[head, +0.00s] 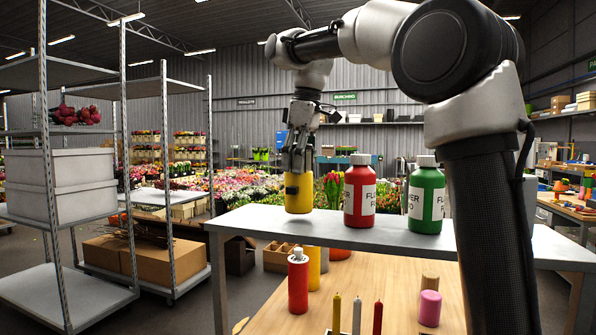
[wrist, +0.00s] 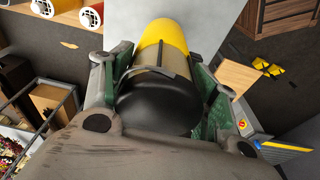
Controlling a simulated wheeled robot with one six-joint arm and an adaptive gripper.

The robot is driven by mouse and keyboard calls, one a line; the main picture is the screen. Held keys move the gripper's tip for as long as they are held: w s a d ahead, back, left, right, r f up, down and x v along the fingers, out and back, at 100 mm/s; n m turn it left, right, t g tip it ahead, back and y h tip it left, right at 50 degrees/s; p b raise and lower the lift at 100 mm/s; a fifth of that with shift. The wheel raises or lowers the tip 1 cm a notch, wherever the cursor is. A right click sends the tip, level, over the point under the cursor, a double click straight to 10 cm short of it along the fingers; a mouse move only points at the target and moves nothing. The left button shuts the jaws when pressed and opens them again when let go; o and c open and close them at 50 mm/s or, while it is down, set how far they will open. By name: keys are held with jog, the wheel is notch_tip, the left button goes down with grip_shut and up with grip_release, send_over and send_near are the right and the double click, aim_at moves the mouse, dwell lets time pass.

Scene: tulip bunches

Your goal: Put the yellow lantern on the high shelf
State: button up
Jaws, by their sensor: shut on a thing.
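The yellow lantern (head: 298,195) is upright at the left part of the high grey shelf (head: 270,222). In the wrist view the lantern (wrist: 165,42) shows a yellow body and a dark cap between my fingers. My gripper (head: 298,168) points down and is shut on the lantern's upper part. The lantern's bottom is over the shelf's surface; I cannot tell whether it touches.
A red bottle (head: 359,192) and a green bottle (head: 425,197) stand on the shelf to the right of the lantern. Below, a wooden top (head: 390,280) holds another red bottle (head: 298,282), yellow cylinders and candles. A metal rack (head: 165,180) stands at left.

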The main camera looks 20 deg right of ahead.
jog(key=shift+f, duration=0.8)
jog(key=o, duration=1.2)
jog(key=shift+f, duration=0.1)
jog(key=r, duration=0.4)
jog(key=d+r, duration=0.1)
jog(key=r, duration=0.3)
jog(key=s+r, duration=0.1)
jog(key=r, duration=0.3)
jog(key=shift+d, duration=0.2)
